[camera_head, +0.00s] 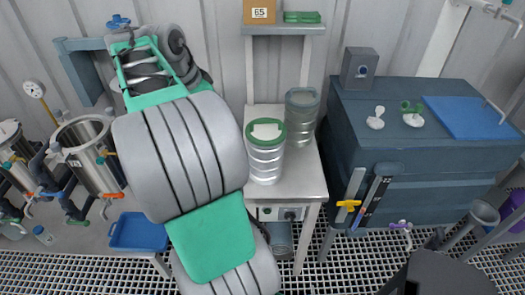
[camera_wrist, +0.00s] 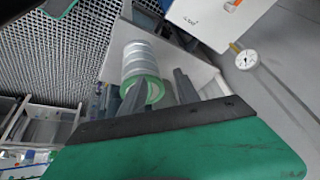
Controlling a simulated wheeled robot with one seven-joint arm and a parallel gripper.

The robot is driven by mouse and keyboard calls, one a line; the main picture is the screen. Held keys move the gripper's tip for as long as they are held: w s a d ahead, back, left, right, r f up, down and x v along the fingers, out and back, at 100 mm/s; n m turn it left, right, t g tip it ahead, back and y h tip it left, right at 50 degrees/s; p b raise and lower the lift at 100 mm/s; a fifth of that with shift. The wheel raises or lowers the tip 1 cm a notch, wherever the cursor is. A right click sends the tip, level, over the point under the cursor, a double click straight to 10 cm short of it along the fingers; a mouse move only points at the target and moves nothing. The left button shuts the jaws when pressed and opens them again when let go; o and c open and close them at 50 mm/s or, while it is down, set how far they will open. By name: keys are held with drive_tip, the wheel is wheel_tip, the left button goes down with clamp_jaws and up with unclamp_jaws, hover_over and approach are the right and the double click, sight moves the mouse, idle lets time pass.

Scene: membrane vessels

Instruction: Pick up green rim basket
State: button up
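The green rim basket (camera_head: 265,160) is a silvery ribbed cylinder with a green ring around its top. It stands upright on a small light table in the middle of the head view. In the wrist view the basket (camera_wrist: 139,62) lies ahead of my gripper (camera_wrist: 160,75), with its green rim toward me. The two dark fingers are apart. One finger overlaps part of the rim in the picture; I cannot tell whether it touches. Nothing is seen held between them. In the head view I cannot make out the fingers.
A second cylinder with a grey-green rim (camera_head: 301,113) stands close behind the basket. A dark blue cabinet (camera_head: 420,140) with small strainers is to the right. Steel vessels (camera_head: 88,150) stand at the left. A shelf (camera_head: 283,30) with a box is above the table.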

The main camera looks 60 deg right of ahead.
sight(263, 121)
drive_tip(key=s+d+m+g, duration=0.2)
drive_tip(key=s+d+m, duration=0.6)
drive_tip(key=d, duration=0.1)
drive_tip(key=shift+y, duration=0.3)
drive_tip(key=b+x, duration=0.1)
drive_tip(key=x, duration=0.1)
drive_tip(key=b+x, duration=0.1)
drive_tip(key=x, duration=0.1)
drive_tip(key=b+x, duration=0.1)
drive_tip(key=x, duration=0.2)
drive_tip(key=shift+s+a, duration=0.2)
drive_tip(key=shift+s, duration=0.15)
drive_tip(key=shift+r, duration=0.1)
drive_tip(key=shift+c, duration=0.4)
clamp_jaws()
